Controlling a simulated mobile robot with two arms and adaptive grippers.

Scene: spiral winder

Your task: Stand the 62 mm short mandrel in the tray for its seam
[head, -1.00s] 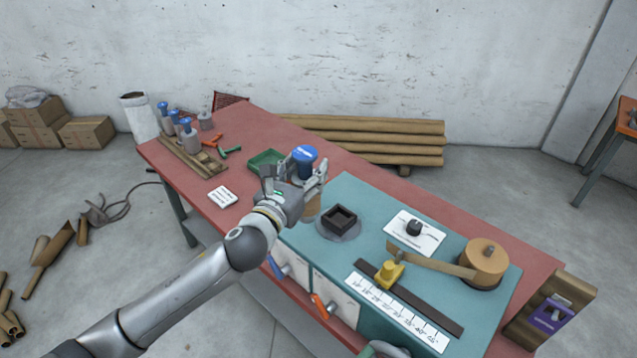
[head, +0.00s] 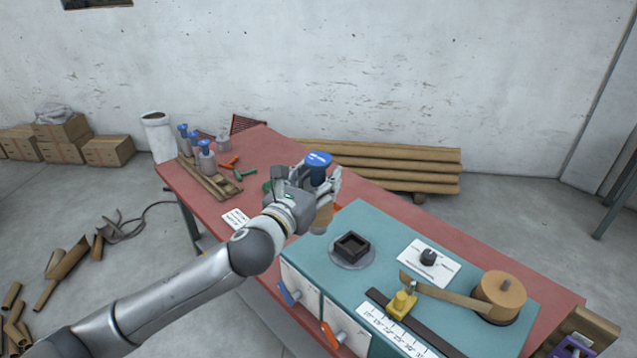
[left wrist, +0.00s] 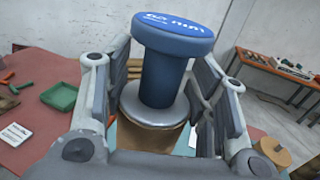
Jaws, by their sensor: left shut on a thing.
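The mandrel my left gripper (head: 322,183) is shut on has a blue knob (head: 318,159), a grey disc and a brown lower part (head: 322,219). It is roughly upright, above the near edge of the bench by the teal machine. In the left wrist view its blue neck (left wrist: 162,80) stands between the fingers; the white lettering on top is upside down. A green tray (left wrist: 59,96) lies on the red bench to the left in that view; in the head view only a sliver (head: 267,187) shows behind my gripper. My right gripper is out of view.
The teal machine (head: 385,232) carries a black square socket (head: 352,244), a dial plate (head: 428,259) and a brown roll (head: 500,296). Several blue-topped mandrels (head: 207,156) stand left by wooden strips (head: 213,184). A white card (head: 236,218) lies on the bench.

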